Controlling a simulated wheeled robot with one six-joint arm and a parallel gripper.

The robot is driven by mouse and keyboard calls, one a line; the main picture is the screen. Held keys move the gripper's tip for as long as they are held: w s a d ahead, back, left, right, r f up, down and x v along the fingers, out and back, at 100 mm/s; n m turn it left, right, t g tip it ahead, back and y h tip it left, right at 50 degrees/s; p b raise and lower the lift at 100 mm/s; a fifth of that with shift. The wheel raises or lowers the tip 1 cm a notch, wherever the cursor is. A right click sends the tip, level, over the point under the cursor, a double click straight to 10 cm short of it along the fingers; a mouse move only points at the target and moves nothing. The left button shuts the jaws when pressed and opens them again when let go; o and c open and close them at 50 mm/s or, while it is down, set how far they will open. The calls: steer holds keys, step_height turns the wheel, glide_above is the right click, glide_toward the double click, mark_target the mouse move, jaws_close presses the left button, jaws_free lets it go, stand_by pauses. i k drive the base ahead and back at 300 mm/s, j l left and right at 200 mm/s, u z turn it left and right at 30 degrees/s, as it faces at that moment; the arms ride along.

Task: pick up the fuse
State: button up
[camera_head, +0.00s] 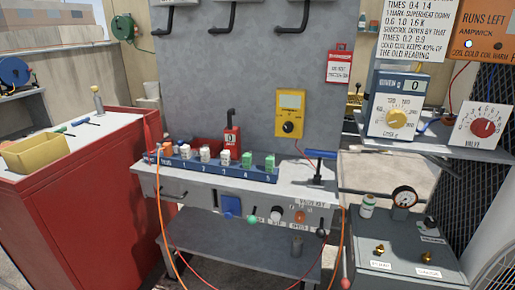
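A long blue rack (215,170) numbered along its front stands on the grey bench. Several small blocks sit along it and may be fuses; the frame is too coarse to be sure. They include an orange one (167,149) at the left end, a white one (204,153) near the middle, another white one (225,157), a green one (247,160) and a second green one (269,162) at the right. A red device (232,138) reading 0 stands behind the rack. My gripper is not in view.
A yellow meter (290,113) is on the grey panel behind. A blue-handled tool (320,155) stands right of the rack. An orange cable (162,225) hangs in front. A red cabinet (95,210) stands left, a grey control box (400,250) right. A shelf holds dial boxes.

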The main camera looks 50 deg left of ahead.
mark_target(204, 151)
steer(key=u, duration=2.15)
